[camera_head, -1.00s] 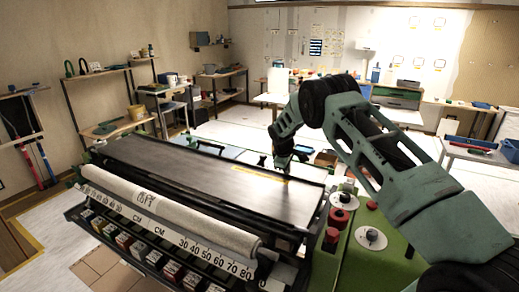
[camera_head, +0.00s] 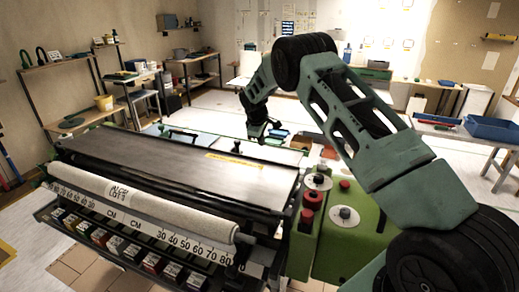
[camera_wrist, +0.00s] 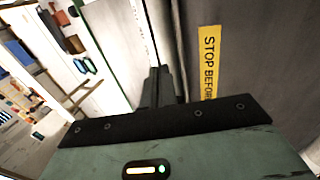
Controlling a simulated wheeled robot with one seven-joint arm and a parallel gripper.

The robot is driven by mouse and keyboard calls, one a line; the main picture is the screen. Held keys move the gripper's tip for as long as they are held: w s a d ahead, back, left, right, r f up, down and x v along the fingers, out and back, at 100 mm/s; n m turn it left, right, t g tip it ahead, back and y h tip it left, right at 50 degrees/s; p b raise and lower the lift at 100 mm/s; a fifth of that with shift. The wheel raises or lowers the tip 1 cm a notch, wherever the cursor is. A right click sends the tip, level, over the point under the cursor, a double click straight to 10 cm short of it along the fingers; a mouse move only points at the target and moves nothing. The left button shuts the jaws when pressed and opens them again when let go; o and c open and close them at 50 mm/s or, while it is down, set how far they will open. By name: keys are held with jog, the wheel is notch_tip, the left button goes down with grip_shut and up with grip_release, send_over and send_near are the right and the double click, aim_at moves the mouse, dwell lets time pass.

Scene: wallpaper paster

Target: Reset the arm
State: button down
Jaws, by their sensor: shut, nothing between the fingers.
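My gripper (camera_head: 264,136) hangs at the end of my green and black arm, above the far right end of the wallpaper paster (camera_head: 160,165). In the wrist view my gripper (camera_wrist: 160,84) shows its dark fingers together, with nothing between them. Beside them lies the dark top of the machine with a yellow "STOP BEFOR..." label (camera_wrist: 210,62); the rest of the label is cut off. I cannot tell whether the fingers touch the machine.
A pale wallpaper roll (camera_head: 140,205) lies along the machine's front, above a numbered scale. A green control box (camera_head: 345,225) with red knobs is at its right end. Shelves (camera_head: 75,120) line the left wall. A table with a blue bin (camera_head: 490,129) stands at right.

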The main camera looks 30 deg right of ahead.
notch_tip(320, 180, up, 7)
jog(key=b, duration=0.1)
jog(key=shift+b, duration=0.35)
jog(key=s+a+r+y, duration=0.1)
jog(key=s+a+r, duration=0.1)
jog(key=s+a, duration=0.65)
jog(key=s+a+r+g+y, duration=0.15)
jog(key=s+a, duration=0.35)
jog(key=a, duration=0.7)
jog(key=s+a+r+t+y, duration=0.1)
jog(key=s+a+r+y, duration=0.15)
jog(key=s+a, duration=0.6)
jog(key=s+a+f+g, duration=0.1)
jog(key=s+a, duration=0.2)
jog(key=s, duration=1.1)
jog(key=s+a+f+g+h, duration=0.1)
jog(key=s+a, duration=0.2)
jog(key=s, duration=1.2)
jog(key=shift+n, duration=0.3)
jog(key=shift+a+f, duration=0.1)
